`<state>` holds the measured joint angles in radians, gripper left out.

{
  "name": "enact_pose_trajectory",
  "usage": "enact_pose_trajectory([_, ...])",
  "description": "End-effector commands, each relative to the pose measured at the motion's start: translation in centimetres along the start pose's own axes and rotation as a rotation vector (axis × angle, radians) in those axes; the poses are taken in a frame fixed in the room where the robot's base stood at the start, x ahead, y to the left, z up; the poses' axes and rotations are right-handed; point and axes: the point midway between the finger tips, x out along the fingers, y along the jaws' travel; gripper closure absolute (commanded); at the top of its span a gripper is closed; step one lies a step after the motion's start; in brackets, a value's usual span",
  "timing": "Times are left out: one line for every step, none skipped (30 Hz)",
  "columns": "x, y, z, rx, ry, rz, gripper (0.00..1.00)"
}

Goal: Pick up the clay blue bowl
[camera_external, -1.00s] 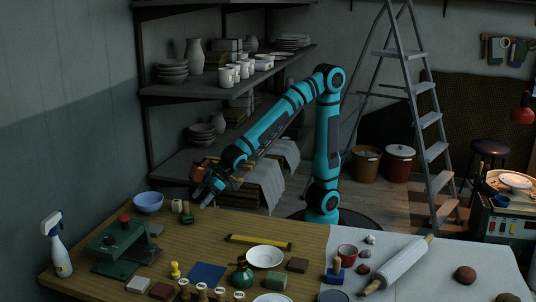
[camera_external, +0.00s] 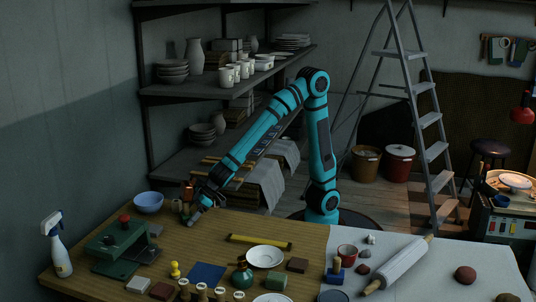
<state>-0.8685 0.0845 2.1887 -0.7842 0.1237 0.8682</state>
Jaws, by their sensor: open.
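The clay blue bowl (camera_external: 148,203) stands upright on the back left part of the wooden table (camera_external: 205,245). My gripper (camera_external: 193,218) is to the right of the bowl, low over the table and pointing down to the left. It is open and apart from the bowl.
A green press (camera_external: 118,245) and a spray bottle (camera_external: 57,247) stand in front of the bowl and to the left. A yellow level (camera_external: 260,242), a white plate (camera_external: 265,257) and a blue square (camera_external: 207,274) lie further right. Shelves with crockery rise behind.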

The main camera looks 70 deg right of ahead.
Motion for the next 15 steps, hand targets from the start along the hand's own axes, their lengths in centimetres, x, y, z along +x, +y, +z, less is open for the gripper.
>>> enact_pose_trajectory([0.11,0.00,0.01,0.000,0.000,0.000,0.24])
enact_pose_trajectory([0.14,0.00,0.01,0.000,0.000,0.000,0.24])
enact_pose_trajectory([0.14,0.00,0.00,0.000,0.000,0.000,0.24])
enact_pose_trajectory([0.13,0.00,0.00,0.001,0.000,0.000,0.24])
enact_pose_trajectory([0.12,0.00,0.00,0.001,0.000,0.000,0.24])
enact_pose_trajectory([0.12,0.01,0.00,0.001,0.000,0.000,0.24])
enact_pose_trajectory([0.12,0.01,0.00,0.001,0.000,0.000,0.24])
enact_pose_trajectory([0.11,0.01,0.00,0.001,0.000,0.000,0.28])
enact_pose_trajectory([0.11,0.01,0.00,0.001,0.000,0.000,0.35])
enact_pose_trajectory([0.11,0.01,-0.01,0.001,0.000,0.000,0.41])
enact_pose_trajectory([0.10,0.01,-0.01,0.001,0.000,0.000,0.47])
enact_pose_trajectory([0.10,0.01,-0.01,0.001,0.000,0.000,0.55])
enact_pose_trajectory([0.10,0.01,-0.01,0.001,0.000,0.000,0.61])
enact_pose_trajectory([0.10,0.01,-0.01,0.001,0.000,0.000,0.67])
enact_pose_trajectory([0.10,0.01,-0.01,0.001,0.000,0.000,0.73])
